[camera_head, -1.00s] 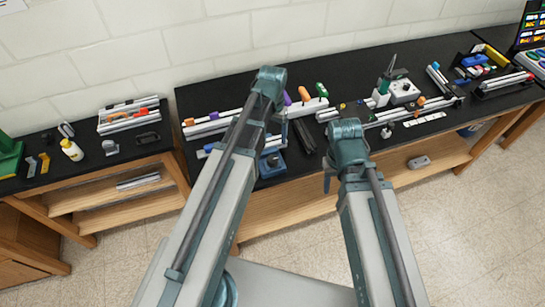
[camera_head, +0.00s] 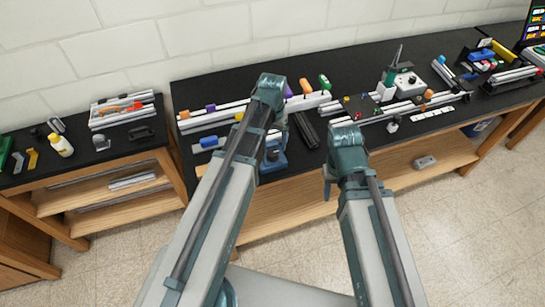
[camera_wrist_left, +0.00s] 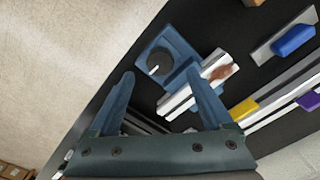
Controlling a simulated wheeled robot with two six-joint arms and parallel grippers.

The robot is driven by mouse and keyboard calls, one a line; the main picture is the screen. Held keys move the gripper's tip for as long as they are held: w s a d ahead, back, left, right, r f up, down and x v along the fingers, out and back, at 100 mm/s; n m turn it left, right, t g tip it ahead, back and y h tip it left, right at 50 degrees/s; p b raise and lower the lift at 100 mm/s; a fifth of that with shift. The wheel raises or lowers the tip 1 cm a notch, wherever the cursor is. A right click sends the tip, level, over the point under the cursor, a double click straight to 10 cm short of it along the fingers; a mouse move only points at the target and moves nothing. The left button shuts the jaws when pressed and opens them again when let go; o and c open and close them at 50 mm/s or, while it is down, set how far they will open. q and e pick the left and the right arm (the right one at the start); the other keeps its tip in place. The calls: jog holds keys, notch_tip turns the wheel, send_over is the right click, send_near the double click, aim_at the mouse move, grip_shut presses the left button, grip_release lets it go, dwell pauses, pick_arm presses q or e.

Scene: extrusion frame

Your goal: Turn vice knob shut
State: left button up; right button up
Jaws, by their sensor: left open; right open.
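The blue vice (camera_head: 273,163) stands at the front edge of the black bench, partly behind my left arm in the head view. In the left wrist view the vice (camera_wrist_left: 187,46) shows its round dark knob (camera_wrist_left: 158,62) with a white mark. A silver profile piece (camera_wrist_left: 198,88) with a reddish-brown patch lies at the vice's jaws. My left gripper (camera_wrist_left: 161,78) is open above the vice, its fingers spread either side of the knob and part of the profile; contact cannot be told. My right gripper (camera_head: 329,178) hangs in front of the bench edge, away from the vice.
Silver profiles with coloured blocks (camera_head: 225,115) lie behind the vice. A dark bar (camera_head: 306,130) lies to its right. A green-and-white device (camera_head: 397,82) stands further right. A lower side bench (camera_head: 85,165) at the left holds a yellow bottle (camera_head: 61,145).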

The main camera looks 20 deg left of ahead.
aim_at(273, 152)
pick_arm(q)
notch_tip(273, 152, down, 5)
jog(key=b, duration=0.4)
jog(key=shift+f, duration=0.2)
jog(key=shift+c, duration=0.3)
grip_shut()
jog(key=shift+m, duration=1.1)
jog(key=shift+o, duration=0.3)
grip_release()
